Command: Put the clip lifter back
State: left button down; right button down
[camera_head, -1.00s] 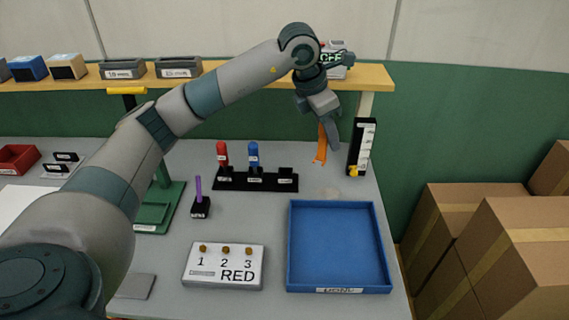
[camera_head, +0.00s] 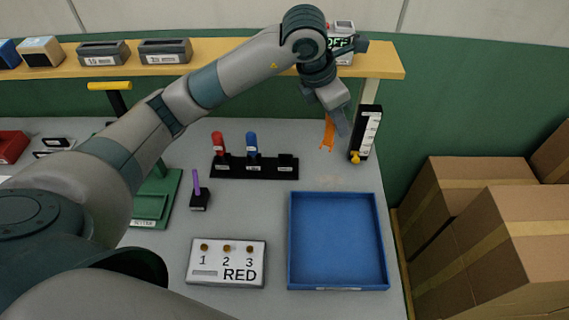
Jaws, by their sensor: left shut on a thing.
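My left gripper (camera_head: 337,115) is shut on an orange forked tool, which looks like the clip lifter (camera_head: 327,133). It hangs prongs down, to the right of and a little above the black tool rack (camera_head: 228,171). The rack stands at the back of the table. A red-handled tool (camera_head: 217,143) and a blue-handled tool (camera_head: 251,144) stand in its left and middle places. Its right place (camera_head: 286,161) holds no tool. The upper end of the orange tool is hidden by the gripper fingers. My right gripper is not in view.
A black gauge stand (camera_head: 367,132) with a yellow knob is just right of the tool. A blue tray (camera_head: 338,284), a RED label block (camera_head: 227,263) and a purple peg on a black base (camera_head: 198,193) are nearer. A shelf (camera_head: 222,58) runs behind; cartons (camera_head: 470,190) stand right.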

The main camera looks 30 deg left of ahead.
pick_arm(q)
jog(key=a+f+b, duration=0.1)
jog(key=a+f, duration=0.2)
jog(key=a, duration=0.3)
jog(key=w+a+f+b, duration=0.1)
jog(key=a+f+b, duration=0.1)
jog(key=a+f, duration=0.2)
jog(key=shift+w+a, duration=0.2)
jog(key=shift+a, duration=0.65)
jog(key=shift+f+b, duration=0.95)
jog(key=shift+f, duration=1.1)
jog(key=shift+f+b, duration=0.3)
jog(key=shift+b, duration=0.1)
jog(key=shift+f+b, duration=0.35)
jog(key=c, duration=1.5)
grip_release()
jog(key=shift+c, duration=0.2)
